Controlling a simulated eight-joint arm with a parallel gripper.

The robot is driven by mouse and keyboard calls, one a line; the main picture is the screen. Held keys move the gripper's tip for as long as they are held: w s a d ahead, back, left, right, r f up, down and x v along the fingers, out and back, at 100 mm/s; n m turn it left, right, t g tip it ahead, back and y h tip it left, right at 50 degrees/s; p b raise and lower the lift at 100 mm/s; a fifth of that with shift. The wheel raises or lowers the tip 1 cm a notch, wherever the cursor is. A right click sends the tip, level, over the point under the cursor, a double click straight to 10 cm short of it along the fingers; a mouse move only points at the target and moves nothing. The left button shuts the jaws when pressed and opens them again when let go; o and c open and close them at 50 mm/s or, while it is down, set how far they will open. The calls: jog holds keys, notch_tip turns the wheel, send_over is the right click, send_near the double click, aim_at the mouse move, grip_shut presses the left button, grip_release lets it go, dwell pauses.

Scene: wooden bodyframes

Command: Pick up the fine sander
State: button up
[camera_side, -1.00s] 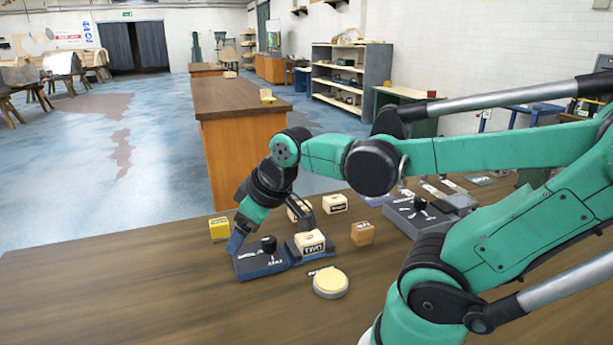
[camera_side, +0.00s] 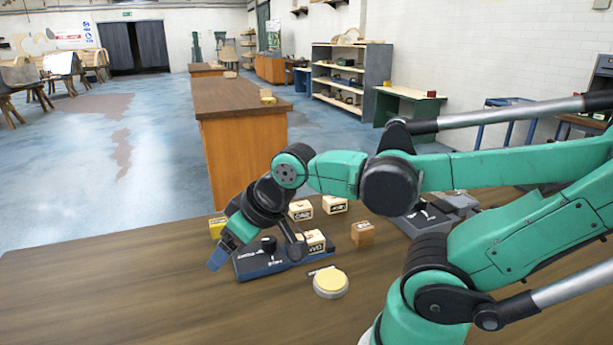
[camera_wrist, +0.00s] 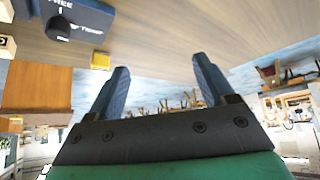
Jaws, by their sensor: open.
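I cannot tell for sure which piece is the fine sander; the labels are too small to read. Several labelled wooden blocks stand on the table: a pale one (camera_side: 315,241) at the dark blue device, two pale ones behind it (camera_side: 300,210) (camera_side: 335,204), a tan one (camera_side: 362,233) to the right and a yellow one (camera_side: 217,227) behind my gripper. The dark blue device (camera_side: 262,264) has a black knob and shows at top left in the wrist view (camera_wrist: 98,14). My gripper (camera_side: 219,258) is open and empty, just left of the device. Its blue fingers (camera_wrist: 162,85) are spread apart.
A round disc with a yellow top (camera_side: 330,280) lies in front of the device. A grey holder (camera_side: 425,220) stands at the right, partly behind my arm. The table's left and front (camera_side: 120,290) are clear. The yellow block also shows in the wrist view (camera_wrist: 100,61).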

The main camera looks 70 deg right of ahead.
jog(key=shift+o, duration=1.2)
jog(key=m+g+h, duration=0.1)
jog(key=m+g, duration=0.5)
jog(key=m, duration=0.1)
send_over(363, 225)
jog(key=w+a, duration=0.5)
jog(key=w, duration=0.1)
jog(key=f, duration=0.4)
jog(key=shift+w+a+f, duration=0.2)
jog(key=shift+f, duration=0.15)
jog(key=s+d+f, duration=0.1)
jog(key=s, duration=0.1)
jog(key=s+d+f+m, duration=0.1)
jog(key=s+d, duration=0.1)
jog(key=s+d+f+m+g+y, duration=0.1)
jog(key=s+d, duration=0.1)
jog(key=shift+s+d+f, duration=0.15)
jog(key=shift+s+f, duration=0.05)
jog(key=shift+f, duration=2.75)
